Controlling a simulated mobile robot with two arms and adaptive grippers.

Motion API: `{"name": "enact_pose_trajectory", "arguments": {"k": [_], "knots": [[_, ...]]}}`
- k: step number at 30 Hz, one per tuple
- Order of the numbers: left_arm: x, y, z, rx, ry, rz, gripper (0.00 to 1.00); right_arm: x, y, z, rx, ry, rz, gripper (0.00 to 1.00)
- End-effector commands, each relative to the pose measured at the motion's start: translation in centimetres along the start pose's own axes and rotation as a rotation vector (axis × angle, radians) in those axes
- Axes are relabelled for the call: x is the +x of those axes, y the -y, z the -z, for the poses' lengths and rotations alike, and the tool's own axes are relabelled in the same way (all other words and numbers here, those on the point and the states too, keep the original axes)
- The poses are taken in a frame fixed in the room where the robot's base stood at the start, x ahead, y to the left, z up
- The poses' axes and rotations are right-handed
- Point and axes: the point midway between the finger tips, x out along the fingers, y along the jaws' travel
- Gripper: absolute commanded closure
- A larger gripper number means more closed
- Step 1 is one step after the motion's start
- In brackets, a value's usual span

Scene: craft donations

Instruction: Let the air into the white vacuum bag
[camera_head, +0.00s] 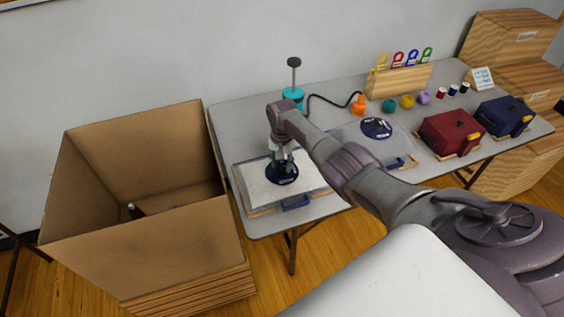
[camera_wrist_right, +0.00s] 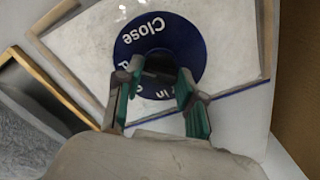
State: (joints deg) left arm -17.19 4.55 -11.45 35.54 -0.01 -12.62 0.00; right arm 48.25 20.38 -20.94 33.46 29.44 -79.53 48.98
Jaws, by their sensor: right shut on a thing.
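The white vacuum bag (camera_head: 254,193) lies flat in a pale tray-like frame at the table's left front, and shows in the right wrist view (camera_wrist_right: 85,50). On it is a round dark blue valve dial (camera_wrist_right: 185,45) with white lettering; "Close" is readable, other words are partly covered. My right gripper (camera_head: 282,164) reaches down onto the dial from above. In the right wrist view its green-padded fingers (camera_wrist_right: 156,84) are shut on the dark raised knob (camera_wrist_right: 160,66) at the dial's centre. A blue clip (camera_head: 295,203) sits on the bag's front edge. My left gripper is out of view.
A turquoise pump (camera_head: 293,94) stands behind, its black hose running to an orange fitting (camera_head: 358,105). A grey bag with a dark dial (camera_head: 376,128) lies right, then red (camera_head: 450,133) and blue (camera_head: 506,117) packs. A big open cardboard box (camera_head: 190,230) stands left of the table.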

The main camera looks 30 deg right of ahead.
Motion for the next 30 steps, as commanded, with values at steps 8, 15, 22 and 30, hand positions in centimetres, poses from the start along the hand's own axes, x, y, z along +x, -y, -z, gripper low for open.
{"name": "enact_pose_trajectory", "arguments": {"k": [8, 15, 22, 30], "knots": [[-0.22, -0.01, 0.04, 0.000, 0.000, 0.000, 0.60, -0.01, 0.00, -0.01, -0.262, 0.001, 0.001, 0.96], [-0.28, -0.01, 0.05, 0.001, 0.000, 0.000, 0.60, -0.01, 0.02, -0.01, -0.491, 0.000, 0.001, 0.96], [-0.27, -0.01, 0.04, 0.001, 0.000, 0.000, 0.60, 0.00, 0.03, 0.00, -0.709, 0.000, 0.001, 0.96], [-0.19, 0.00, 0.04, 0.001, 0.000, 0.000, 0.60, 0.00, 0.03, 0.01, -0.965, -0.001, 0.001, 0.96]]}}
